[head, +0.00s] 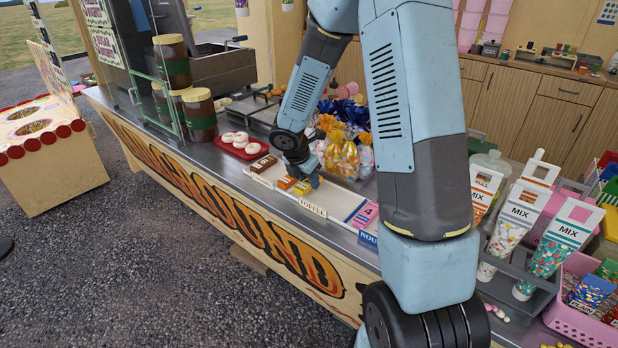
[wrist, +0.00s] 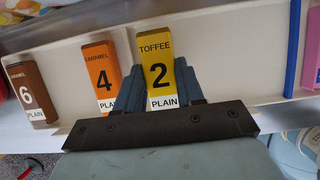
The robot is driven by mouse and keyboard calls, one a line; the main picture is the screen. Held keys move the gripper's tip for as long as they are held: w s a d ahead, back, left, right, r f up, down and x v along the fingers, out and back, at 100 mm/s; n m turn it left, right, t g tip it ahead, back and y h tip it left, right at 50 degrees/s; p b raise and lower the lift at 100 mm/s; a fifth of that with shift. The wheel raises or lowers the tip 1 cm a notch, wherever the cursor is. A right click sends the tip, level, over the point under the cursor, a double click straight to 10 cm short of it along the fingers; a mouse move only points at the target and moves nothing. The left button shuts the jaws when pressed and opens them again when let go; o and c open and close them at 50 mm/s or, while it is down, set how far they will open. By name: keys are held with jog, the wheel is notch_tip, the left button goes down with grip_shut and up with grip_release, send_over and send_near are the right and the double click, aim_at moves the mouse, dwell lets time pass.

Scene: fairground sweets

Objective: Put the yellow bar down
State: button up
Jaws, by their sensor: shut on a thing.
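The yellow bar (wrist: 157,45), marked TOFFEE, 2 and PLAIN, is between the two fingers of my gripper (wrist: 160,78) in the wrist view. The gripper is shut on it. In the head view the yellow bar (head: 302,188) shows under my gripper (head: 307,181), at the white tray (head: 341,204) on the counter. I cannot tell whether the bar touches the tray. An orange bar (wrist: 101,75), marked CARAMEL and 4, stands just left of my left finger. A brown bar (wrist: 29,95), marked 6, is farther left.
Wrapped sweet bags (head: 342,158) stand close behind the tray. A red tray (head: 243,146) with white rounds is to the left. A pink block (head: 366,214) marked 4 is right. White tray floor right of the yellow bar is clear.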

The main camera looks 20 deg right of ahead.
jog(key=shift+f, duration=0.25)
jog(key=o, duration=1.1)
jog(key=shift+c, duration=0.2)
jog(key=shift+r, duration=0.15)
jog(key=shift+w+r, duration=0.1)
jog(key=shift+r, duration=0.2)
jog(key=v, duration=1.2)
jog(key=s+d+r+m+t+y, duration=0.1)
jog(key=s+d+r+m, duration=0.1)
jog(key=s+r+m, duration=0.6)
jog(key=s+d+r+m+t+y, duration=0.2)
jog(key=s+r+m, duration=0.7)
jog(key=s+m, duration=0.7)
jog(key=s, duration=0.2)
jog(key=shift+s+m+y, duration=0.3)
jog(key=shift+s+m, duration=0.05)
jog(key=shift+m, duration=0.05)
